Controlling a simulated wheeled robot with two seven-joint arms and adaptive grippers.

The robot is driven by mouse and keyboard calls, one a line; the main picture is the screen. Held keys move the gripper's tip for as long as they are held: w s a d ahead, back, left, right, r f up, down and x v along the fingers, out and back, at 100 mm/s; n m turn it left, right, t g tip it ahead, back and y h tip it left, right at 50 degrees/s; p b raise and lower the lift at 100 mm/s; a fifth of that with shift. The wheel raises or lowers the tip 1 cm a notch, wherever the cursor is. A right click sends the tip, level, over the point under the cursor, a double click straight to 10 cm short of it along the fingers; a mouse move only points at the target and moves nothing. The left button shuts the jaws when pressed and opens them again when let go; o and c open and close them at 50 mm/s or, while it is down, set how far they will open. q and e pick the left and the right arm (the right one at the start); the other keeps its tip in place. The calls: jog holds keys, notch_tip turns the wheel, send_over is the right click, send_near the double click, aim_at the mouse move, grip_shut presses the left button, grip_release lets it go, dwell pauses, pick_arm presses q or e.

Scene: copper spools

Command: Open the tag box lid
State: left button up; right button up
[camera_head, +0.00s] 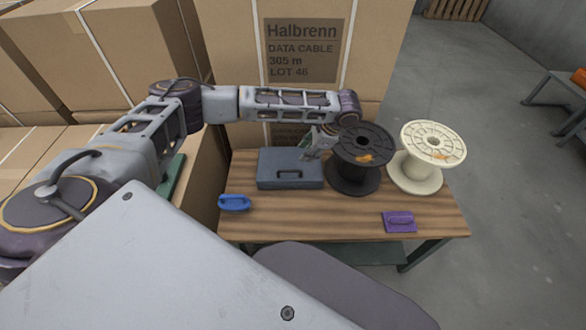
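The tag box (270,173) is a dark blue-grey box with a dark handle on its front. It stands at the back of the wooden table, left of the spools, and its lid looks closed. My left arm reaches in from the left over the back of the table. My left gripper (314,152) points down at the box's right end, beside the black spool. Its fingers are small in the view; I cannot tell whether they are open or shut, or whether they touch the lid. My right gripper is not in view.
A black spool (361,144) stands just right of the box, with a cream spool (424,177) beyond it. A blue handled object (234,203) lies at the table's left edge and a purple one (399,222) at front right. The table's (310,220) front middle is clear. Cartons (225,50) stand behind.

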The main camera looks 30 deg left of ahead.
aim_at(291, 170)
pick_arm(q)
jog(key=shift+f, duration=0.1)
dwell(0.3)
jog(key=b+x, duration=0.1)
jog(key=x, duration=1.2)
jog(key=shift+a+f, duration=0.1)
jog(key=shift+f, duration=0.15)
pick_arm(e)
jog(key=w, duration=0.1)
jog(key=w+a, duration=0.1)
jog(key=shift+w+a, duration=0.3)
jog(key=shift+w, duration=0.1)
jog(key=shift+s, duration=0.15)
pick_arm(q)
jog(key=shift+c, duration=0.5)
grip_shut()
